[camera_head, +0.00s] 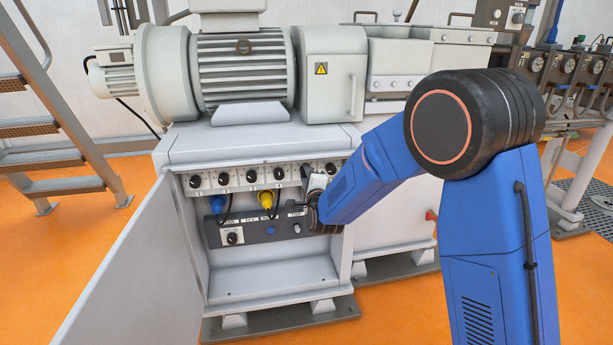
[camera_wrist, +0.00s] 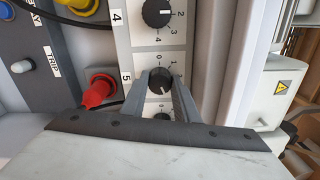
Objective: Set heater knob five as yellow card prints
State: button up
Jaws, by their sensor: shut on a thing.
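Heater knob five (camera_wrist: 160,82) is a round black knob beside the printed 5 in the wrist view, on a pale plate with a number scale. My gripper (camera_wrist: 161,74) has one finger on each side of it and is shut on it. The knob's pointer is too small to read surely. In the head view my gripper (camera_head: 315,187) is at the right end of the knob row inside the open cabinet, and hides part of it. Knob four (camera_wrist: 157,12) shows above, with its white mark toward the 2. No yellow card is seen in either view.
A red plug (camera_wrist: 100,90) stands out left of knob five, with a black cable. A yellow plug (camera_head: 267,199) and a blue plug (camera_head: 219,204) hang below the knob row. The open cabinet door (camera_head: 125,265) stands at the left. The cabinet's lower space is empty.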

jog(key=shift+f+m, duration=0.1)
jog(key=shift+m, duration=2.1)
jog(key=o, duration=1.1)
jog(key=shift+c, duration=0.2)
jog(key=v, duration=1.7)
jog(key=shift+s+d, duration=0.15)
jog(key=shift+s, duration=0.1)
